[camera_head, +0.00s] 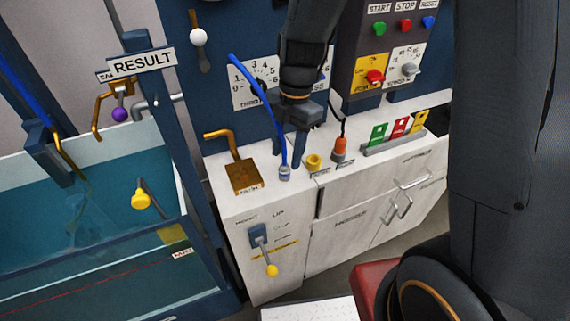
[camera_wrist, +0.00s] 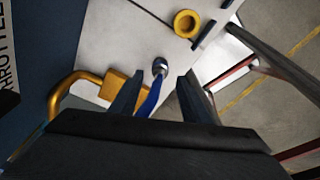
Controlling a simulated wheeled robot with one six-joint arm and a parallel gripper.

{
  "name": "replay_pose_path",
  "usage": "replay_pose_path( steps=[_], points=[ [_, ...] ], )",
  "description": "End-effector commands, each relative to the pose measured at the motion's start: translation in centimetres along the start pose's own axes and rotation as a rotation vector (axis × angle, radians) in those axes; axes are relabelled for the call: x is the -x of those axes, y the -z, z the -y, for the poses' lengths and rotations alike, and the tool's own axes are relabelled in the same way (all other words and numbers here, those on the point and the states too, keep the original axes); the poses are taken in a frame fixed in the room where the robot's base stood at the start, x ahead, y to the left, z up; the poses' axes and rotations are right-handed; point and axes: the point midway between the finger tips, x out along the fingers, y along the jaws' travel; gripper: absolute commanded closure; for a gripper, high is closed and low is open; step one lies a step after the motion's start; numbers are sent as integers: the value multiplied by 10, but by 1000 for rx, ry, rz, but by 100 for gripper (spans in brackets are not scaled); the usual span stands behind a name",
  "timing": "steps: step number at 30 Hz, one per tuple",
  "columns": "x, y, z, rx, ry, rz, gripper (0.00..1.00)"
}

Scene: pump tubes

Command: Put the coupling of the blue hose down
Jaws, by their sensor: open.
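The blue hose (camera_head: 262,95) curves down from the dark blue panel to its silver-grey coupling (camera_head: 285,172). The coupling appears to stand on the white cabinet top (camera_head: 228,205), hose end up. My gripper (camera_head: 299,158) is above the cabinet top, close beside the hose and coupling. In the wrist view my gripper (camera_wrist: 160,92) is open. The blue hose (camera_wrist: 150,98) passes between the two fingers, and the coupling (camera_wrist: 159,67) shows just beyond the fingertips. I see no finger closed on it.
A brass pipe with a square base (camera_head: 245,175) stands left of the coupling. A yellow ring socket (camera_head: 314,162) and an orange plug (camera_head: 339,150) are to the right. Coloured tags (camera_head: 398,130) stand in a rack farther right. A water tank (camera_head: 90,215) is at left.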

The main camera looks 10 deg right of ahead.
Motion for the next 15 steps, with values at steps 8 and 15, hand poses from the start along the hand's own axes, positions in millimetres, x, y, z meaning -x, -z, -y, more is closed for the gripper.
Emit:
replay_pose_path(
  steps=[8, 15],
  points=[
    [46, -1, -1, 0, -3, 2, 57],
    [64, -1, 1, -15, -1, 2, 57]
  ],
)
